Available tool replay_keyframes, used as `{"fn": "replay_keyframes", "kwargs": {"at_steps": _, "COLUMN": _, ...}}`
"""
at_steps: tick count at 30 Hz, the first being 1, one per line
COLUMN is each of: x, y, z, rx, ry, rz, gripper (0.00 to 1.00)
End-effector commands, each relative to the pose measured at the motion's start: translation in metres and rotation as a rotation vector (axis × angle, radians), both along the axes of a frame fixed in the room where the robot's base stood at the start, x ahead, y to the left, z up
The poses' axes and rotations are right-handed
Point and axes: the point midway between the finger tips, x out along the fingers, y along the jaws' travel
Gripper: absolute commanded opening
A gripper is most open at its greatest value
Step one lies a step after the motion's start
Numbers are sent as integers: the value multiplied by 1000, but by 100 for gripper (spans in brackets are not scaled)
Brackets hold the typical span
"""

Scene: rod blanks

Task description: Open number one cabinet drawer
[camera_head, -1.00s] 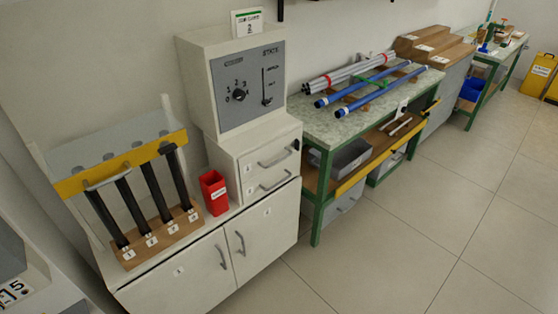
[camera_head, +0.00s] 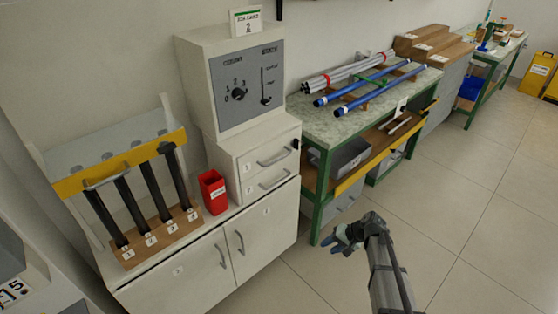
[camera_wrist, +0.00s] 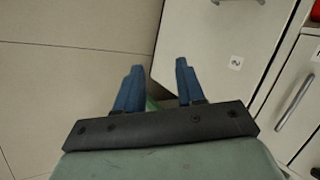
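The white cabinet has two small stacked drawers, an upper drawer (camera_head: 262,150) and a lower drawer (camera_head: 282,174), each with a grey bar handle. Both look shut; their small number labels are hard to read in the head view. My gripper (camera_head: 330,241) is low in front of the cabinet's right side, below and to the right of the drawers. In the wrist view my gripper (camera_wrist: 157,66) has two blue fingers apart with nothing between them. A white panel labelled 2 (camera_wrist: 215,45) is beyond them, and a handle (camera_wrist: 295,103) on another panel is at right.
Two shut cabinet doors (camera_head: 180,290) are below the drawers. A red box (camera_head: 213,196) and a rack of black rods (camera_head: 125,205) stand on the cabinet's left. The green-legged bench (camera_head: 318,215) is close behind my gripper. Floor (camera_head: 480,230) at right is clear.

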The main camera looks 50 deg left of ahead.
Motion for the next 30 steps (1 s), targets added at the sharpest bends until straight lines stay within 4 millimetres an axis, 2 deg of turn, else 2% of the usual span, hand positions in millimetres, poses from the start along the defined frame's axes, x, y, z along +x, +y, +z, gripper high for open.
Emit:
{"fn": "replay_keyframes", "kwargs": {"at_steps": 1, "x": 15, "y": 40, "z": 22, "rx": 78, "ry": 22, "rz": -2, "gripper": 38}}
{"fn": "replay_keyframes", "kwargs": {"at_steps": 3, "x": 25, "y": 77, "z": 52, "rx": 186, "ry": 66, "rz": -13, "gripper": 38}}
{"fn": "replay_keyframes", "kwargs": {"at_steps": 6, "x": 43, "y": 118, "z": 91, "rx": 334, "ry": 136, "rz": -39, "gripper": 38}}
{"fn": "replay_keyframes", "kwargs": {"at_steps": 9, "x": 58, "y": 149, "z": 122, "rx": 474, "ry": 214, "rz": -64, "gripper": 38}}
{"fn": "replay_keyframes", "kwargs": {"at_steps": 12, "x": 68, "y": 170, "z": 145, "rx": 601, "ry": 293, "rz": -90, "gripper": 38}}
{"fn": "replay_keyframes", "kwargs": {"at_steps": 16, "x": 75, "y": 183, "z": 174, "rx": 744, "ry": 371, "rz": -117, "gripper": 38}}
{"fn": "replay_keyframes", "kwargs": {"at_steps": 21, "x": 78, "y": 186, "z": 200, "rx": 864, "ry": 420, "rz": -135, "gripper": 38}}
{"fn": "replay_keyframes", "kwargs": {"at_steps": 26, "x": 77, "y": 189, "z": 203, "rx": 894, "ry": 395, "rz": -116, "gripper": 38}}
{"fn": "replay_keyframes", "kwargs": {"at_steps": 30, "x": 72, "y": 202, "z": 203, "rx": 894, "ry": 392, "rz": -113, "gripper": 38}}
